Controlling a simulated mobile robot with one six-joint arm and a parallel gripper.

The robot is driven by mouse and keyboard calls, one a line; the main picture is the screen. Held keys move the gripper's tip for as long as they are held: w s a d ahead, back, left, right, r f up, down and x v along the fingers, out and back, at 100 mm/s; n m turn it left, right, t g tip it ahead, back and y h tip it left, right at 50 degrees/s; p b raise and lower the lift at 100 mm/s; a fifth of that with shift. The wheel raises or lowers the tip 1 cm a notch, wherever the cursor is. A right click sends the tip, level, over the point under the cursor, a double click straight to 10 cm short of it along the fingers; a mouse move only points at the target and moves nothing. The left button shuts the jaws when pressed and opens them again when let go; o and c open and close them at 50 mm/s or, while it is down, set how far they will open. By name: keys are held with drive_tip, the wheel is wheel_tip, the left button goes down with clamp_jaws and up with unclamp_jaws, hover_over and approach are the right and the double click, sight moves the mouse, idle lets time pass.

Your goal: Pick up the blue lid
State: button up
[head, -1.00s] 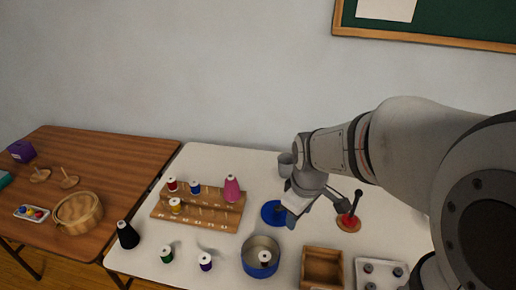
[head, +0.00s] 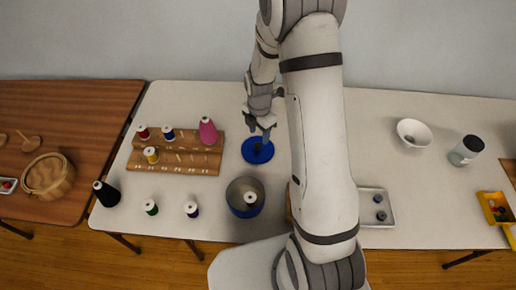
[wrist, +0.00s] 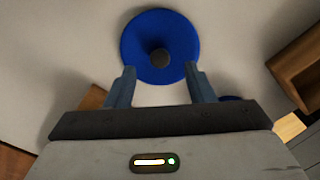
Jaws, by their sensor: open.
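The blue lid (head: 250,152) is a flat round disc lying on the white table, right of the wooden spool rack. In the wrist view the blue lid (wrist: 185,35) has a dark round knob (wrist: 159,58) at its middle. My gripper (head: 262,132) is over the lid in the head view. In the wrist view my gripper (wrist: 160,84) is open, with its two fingers apart at the lid's near edge and the knob between and beyond their tips. Nothing is between the fingers. I cannot tell the exact height of the fingertips above the lid.
A round tin (head: 234,206) with a spool inside stands in front of the lid. The wooden rack (head: 200,165) holds several spools and a pink cone (head: 208,131). A white bowl (head: 413,132) and a jar (head: 466,150) stand at right. My arm hides part of the table.

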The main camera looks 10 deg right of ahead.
sight(258, 144)
drive_tip(key=f+b, duration=0.1)
drive_tip(key=f, duration=0.2)
drive_tip(key=f+b, duration=0.1)
drive_tip(key=f, duration=0.1)
drive_tip(key=shift+a+f+b, duration=0.1)
drive_tip(key=shift+a+b, duration=0.2)
drive_tip(key=shift+b, duration=0.05)
drive_tip(key=shift+s, duration=0.1)
drive_tip(key=shift+c, duration=0.6)
drive_tip(key=c, duration=0.9)
